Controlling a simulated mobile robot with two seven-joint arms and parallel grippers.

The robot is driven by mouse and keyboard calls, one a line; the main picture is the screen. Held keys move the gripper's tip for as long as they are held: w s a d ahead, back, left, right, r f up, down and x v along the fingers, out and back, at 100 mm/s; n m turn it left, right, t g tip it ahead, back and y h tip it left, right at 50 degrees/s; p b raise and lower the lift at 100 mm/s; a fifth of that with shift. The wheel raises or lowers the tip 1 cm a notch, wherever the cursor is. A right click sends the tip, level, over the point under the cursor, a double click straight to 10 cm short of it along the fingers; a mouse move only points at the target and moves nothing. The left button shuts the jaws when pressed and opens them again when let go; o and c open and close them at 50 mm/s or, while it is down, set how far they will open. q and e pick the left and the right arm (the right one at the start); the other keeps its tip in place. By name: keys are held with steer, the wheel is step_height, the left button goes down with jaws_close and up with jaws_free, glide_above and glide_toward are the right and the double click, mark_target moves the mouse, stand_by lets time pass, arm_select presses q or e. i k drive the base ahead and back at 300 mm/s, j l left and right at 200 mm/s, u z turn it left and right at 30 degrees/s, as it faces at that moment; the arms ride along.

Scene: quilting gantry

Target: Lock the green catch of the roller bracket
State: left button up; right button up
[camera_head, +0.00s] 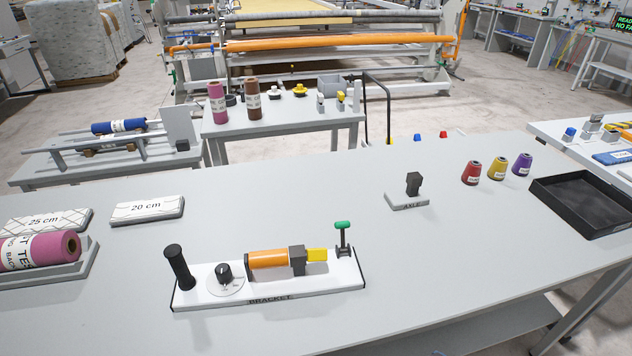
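The roller bracket (205,296) is a white plate on the grey table, labelled BRACKET at its front edge. A black dial (224,273) and a tilted black handle (179,266) are at the left end. I cannot tell whether the catch is locked. Neither gripper is in view.
Behind the bracket are the AXLE stand (407,200), several thread cones (497,168) and a black tray (590,203). White blocks marked 25 cm (45,222) and 20 cm (147,209) and a pink roll (40,251) lie left. The table between bracket and axle stand is clear.

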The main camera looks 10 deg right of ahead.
mark_target(342, 225)
steer(key=k+j, duration=0.2)
steer(key=k, duration=0.15)
steer(key=k+j, duration=0.2)
steer(key=k, duration=0.2)
steer(key=z, duration=1.65)
